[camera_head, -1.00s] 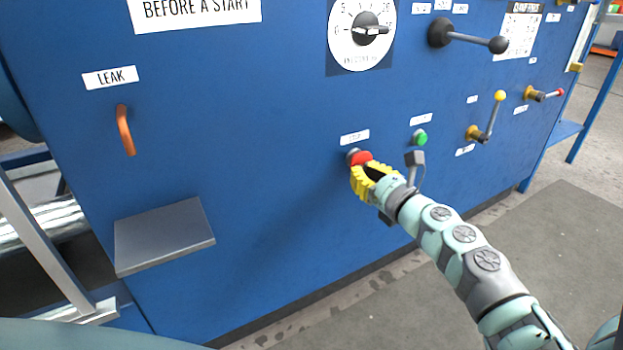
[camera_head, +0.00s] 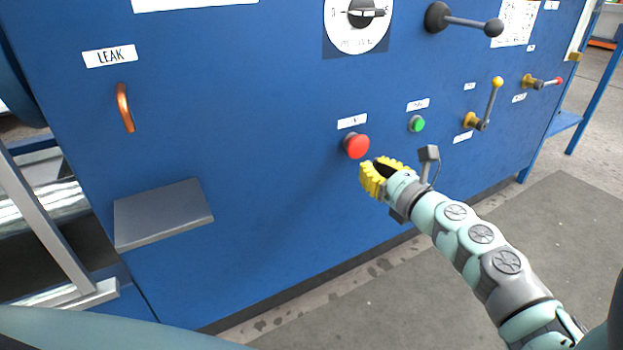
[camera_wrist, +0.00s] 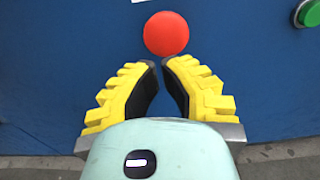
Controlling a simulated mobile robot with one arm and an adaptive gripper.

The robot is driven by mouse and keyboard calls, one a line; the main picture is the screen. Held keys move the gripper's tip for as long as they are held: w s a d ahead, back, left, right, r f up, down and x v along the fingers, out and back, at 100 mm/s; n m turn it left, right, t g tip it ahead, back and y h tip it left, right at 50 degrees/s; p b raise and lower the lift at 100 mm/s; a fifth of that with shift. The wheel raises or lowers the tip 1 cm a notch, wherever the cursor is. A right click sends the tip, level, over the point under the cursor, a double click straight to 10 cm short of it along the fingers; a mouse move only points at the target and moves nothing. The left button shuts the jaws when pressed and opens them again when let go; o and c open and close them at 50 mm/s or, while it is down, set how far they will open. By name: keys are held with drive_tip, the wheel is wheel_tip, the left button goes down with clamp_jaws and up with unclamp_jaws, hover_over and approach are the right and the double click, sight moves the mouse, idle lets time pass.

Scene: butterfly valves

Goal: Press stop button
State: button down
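The red mushroom-shaped button (camera_head: 356,146) stands out from the blue panel under a small white label (camera_head: 352,121) too blurred to read. It also shows in the wrist view (camera_wrist: 166,33), just beyond the fingertips. My gripper (camera_head: 376,170) is just below and right of the red button in the head view, apart from it. Its yellow fingers (camera_wrist: 163,66) are empty, with tips close together and a small gap between them. The red button is fully visible in the head view.
A green button (camera_head: 417,124) is to the right of the red one. Levers with a yellow knob (camera_head: 497,82) and a red knob (camera_head: 559,81) are farther right. A copper handle (camera_head: 124,108) and a grey shelf (camera_head: 163,214) stick out at left.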

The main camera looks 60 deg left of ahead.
drive_tip(key=d+p, duration=0.1)
drive_tip(key=d, duration=0.7)
drive_tip(key=shift+s+d+p, duration=0.2)
drive_tip(key=shift+d+p, duration=0.1)
drive_tip(key=shift+p, duration=0.05)
drive_tip(key=shift+r, duration=0.1)
